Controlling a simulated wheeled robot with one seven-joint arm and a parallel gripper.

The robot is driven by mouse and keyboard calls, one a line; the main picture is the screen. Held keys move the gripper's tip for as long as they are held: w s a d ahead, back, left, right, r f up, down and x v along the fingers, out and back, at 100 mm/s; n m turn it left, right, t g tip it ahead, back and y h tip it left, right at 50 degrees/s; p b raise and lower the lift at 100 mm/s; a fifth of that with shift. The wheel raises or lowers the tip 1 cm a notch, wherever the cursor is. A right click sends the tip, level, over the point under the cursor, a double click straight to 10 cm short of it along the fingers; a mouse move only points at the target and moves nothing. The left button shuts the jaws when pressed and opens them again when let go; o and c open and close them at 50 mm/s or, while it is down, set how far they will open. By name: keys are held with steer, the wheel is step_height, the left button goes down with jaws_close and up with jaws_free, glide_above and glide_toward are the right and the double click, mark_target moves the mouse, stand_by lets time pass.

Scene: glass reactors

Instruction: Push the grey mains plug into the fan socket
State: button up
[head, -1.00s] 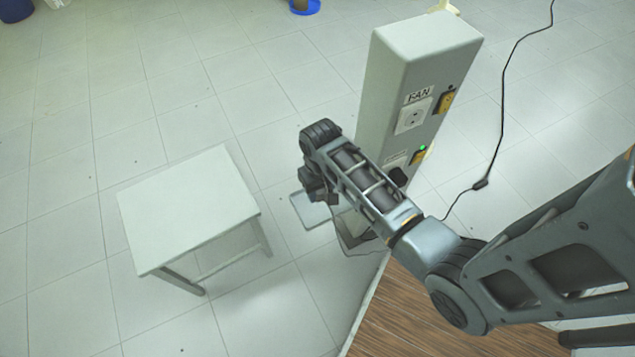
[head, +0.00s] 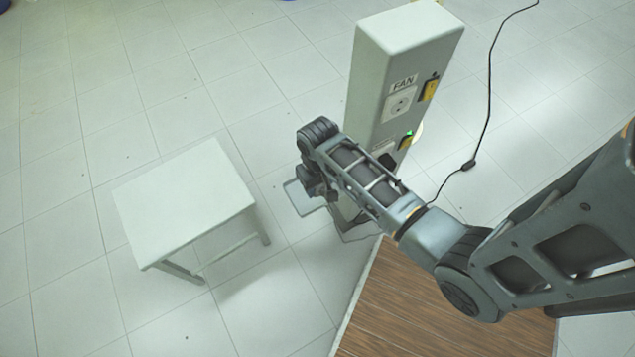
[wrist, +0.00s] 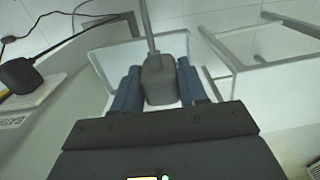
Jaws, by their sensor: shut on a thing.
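The grey mains plug (wrist: 158,80) is between the two fingers of my gripper (wrist: 160,88) in the wrist view, with its grey cable running up out of the picture. My gripper is shut on it. In the head view my gripper (head: 318,186) hangs left of the pale socket column, lower in the picture than the fan socket; the plug cannot be made out there. The fan socket (head: 399,104) is on the column's right-hand face under a FAN label (head: 403,84). It is empty, with a yellow switch (head: 430,89) beside it.
A black plug (head: 387,161) sits in the lower socket, partly behind my arm; it also shows in the wrist view (wrist: 20,74). A white stool (head: 185,205) stands left, and a black cable (head: 487,105) lies right of the column (head: 400,35).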

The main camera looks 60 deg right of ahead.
steer(key=shift+s+d+r+t+h+p, duration=0.15)
steer(key=shift+s+d+r+t+p, duration=0.1)
steer(key=shift+s+r+p, duration=0.15)
steer(key=shift+s+d+r+t+h+p, duration=0.15)
steer(key=shift+s+r+t+p, duration=0.1)
steer(key=shift+s+r+p, duration=0.15)
steer(key=s+d+r+t+h+p, duration=0.1)
steer(key=s+d+r+t+h, duration=0.1)
steer(key=s+d+r+t, duration=0.1)
steer(key=shift+s+r+t+h, duration=0.35)
steer(key=shift+s+r, duration=0.3)
steer(key=shift+s, duration=0.5)
steer(key=shift+s, duration=0.1)
steer(key=s+d+r+t+h+b, duration=0.3)
steer(key=s+d+r+t+b, duration=0.1)
steer(key=s+r, duration=0.1)
steer(key=shift+s+t, duration=0.35)
steer(key=shift+s, duration=0.3)
steer(key=shift+d, duration=0.15)
